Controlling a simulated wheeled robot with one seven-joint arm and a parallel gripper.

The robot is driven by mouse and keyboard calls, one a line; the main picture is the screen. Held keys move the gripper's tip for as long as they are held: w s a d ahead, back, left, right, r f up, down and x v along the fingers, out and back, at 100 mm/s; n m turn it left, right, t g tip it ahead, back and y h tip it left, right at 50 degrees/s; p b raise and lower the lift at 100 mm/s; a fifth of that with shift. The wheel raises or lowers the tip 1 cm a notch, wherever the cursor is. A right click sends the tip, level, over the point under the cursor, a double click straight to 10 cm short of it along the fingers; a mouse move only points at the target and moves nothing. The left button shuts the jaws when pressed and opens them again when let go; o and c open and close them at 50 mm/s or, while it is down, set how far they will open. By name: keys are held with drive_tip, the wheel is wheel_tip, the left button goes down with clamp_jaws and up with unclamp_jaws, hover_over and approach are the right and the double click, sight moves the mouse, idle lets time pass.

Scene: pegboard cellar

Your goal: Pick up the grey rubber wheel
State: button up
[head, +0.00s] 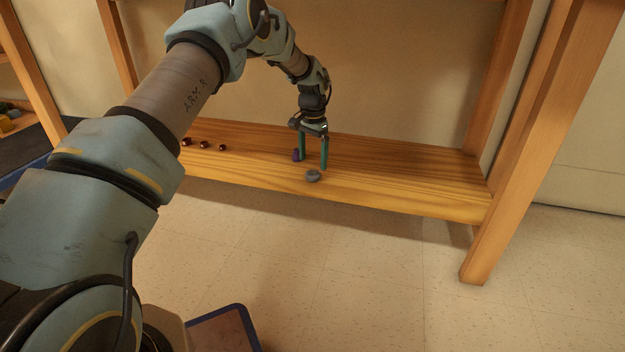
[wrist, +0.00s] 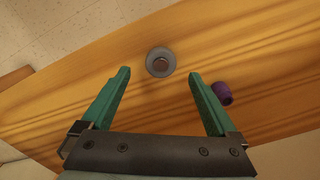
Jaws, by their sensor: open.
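The grey rubber wheel (head: 313,176) lies flat on the wooden shelf near its front edge. It also shows in the wrist view (wrist: 160,62), beyond the fingertips and between their lines, with its hub facing up. My gripper (head: 313,168) has two green fingers pointing down above the shelf, just behind the wheel in the head view. In the wrist view my gripper (wrist: 160,75) is open and empty, with its fingers wide apart. Whether the fingertips reach down to the wheel's height I cannot tell.
A small purple piece (head: 296,155) stands close to the left finger in the head view; it shows by the right finger in the wrist view (wrist: 222,93). Several small dark red pieces (head: 204,144) lie farther left. Wooden posts (head: 535,140) bound the shelf; its right part is clear.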

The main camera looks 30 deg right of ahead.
sight(313, 171)
wheel_tip(313, 171, down, 4)
drive_tip(key=b, duration=0.2)
drive_tip(key=shift+w+f+b, duration=0.1)
drive_tip(key=shift+f+b, duration=0.15)
drive_tip(key=shift+b, duration=0.05)
drive_tip(key=shift+r, duration=0.1)
drive_tip(key=shift+c, duration=0.4)
drive_tip(key=c, duration=1.4)
